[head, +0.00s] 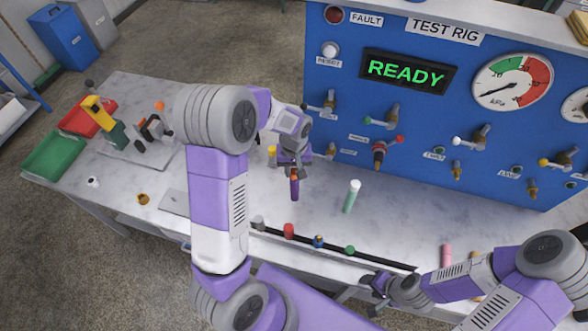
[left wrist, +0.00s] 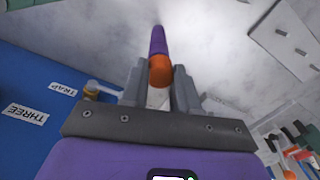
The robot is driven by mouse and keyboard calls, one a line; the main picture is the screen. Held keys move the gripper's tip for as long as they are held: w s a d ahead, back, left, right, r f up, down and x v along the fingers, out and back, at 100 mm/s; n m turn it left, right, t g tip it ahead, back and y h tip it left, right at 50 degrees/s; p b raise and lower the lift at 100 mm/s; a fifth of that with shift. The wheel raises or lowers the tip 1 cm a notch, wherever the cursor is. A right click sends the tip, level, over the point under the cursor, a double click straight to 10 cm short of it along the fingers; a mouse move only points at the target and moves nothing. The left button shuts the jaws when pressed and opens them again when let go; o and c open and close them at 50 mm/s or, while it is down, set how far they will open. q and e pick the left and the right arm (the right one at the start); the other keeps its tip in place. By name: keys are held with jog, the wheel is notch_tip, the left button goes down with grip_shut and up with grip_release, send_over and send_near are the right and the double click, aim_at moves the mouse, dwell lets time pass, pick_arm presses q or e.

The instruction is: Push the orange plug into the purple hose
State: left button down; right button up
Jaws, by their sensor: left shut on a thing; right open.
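My left gripper (head: 292,166) is above the worktop, pointing down. In the left wrist view its fingers (left wrist: 160,90) are shut on the orange plug (left wrist: 160,71), with a pale part between the fingers. The purple hose (head: 294,189) is directly below the fingers in the head view. In the left wrist view the purple hose (left wrist: 158,40) continues in line from the orange end. The two appear to meet, but how deep the plug sits is not clear. My right gripper (head: 374,285) is open near the table's front edge, away from the hose.
A green hose with a white top (head: 351,196) stands right of the purple one. A dark rail (head: 330,247) with several coloured plugs runs along the front. The blue test rig (head: 335,100) with protruding valves is behind. Red (head: 88,117) and green (head: 55,153) trays are left.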

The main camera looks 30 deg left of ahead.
pick_arm(q)
jog(key=shift+f, duration=0.2)
pick_arm(e)
jog(key=shift+s+a+f, duration=0.1)
jog(key=shift+s+f, duration=0.05)
jog(key=shift+f, duration=0.5)
pick_arm(q)
jog(key=shift+w+a+r+p, duration=0.1)
jog(key=shift+w+r+p, duration=0.05)
jog(key=shift+r+p, duration=0.35)
jog(key=shift+w+r+p, duration=0.15)
jog(key=shift+r+p, duration=0.25)
jog(key=shift+r, duration=0.05)
pick_arm(e)
jog(key=shift+w+a+r, duration=0.15)
jog(key=shift+w+r, duration=0.05)
jog(key=shift+r, duration=0.4)
pick_arm(q)
jog(key=shift+w+r, duration=0.15)
jog(key=shift+r, duration=0.05)
pick_arm(e)
jog(key=shift+w+r, duration=0.1)
jog(key=shift+r, duration=0.1)
pick_arm(q)
jog(key=shift+r, duration=0.1)
pick_arm(e)
jog(key=shift+r, duration=0.1)
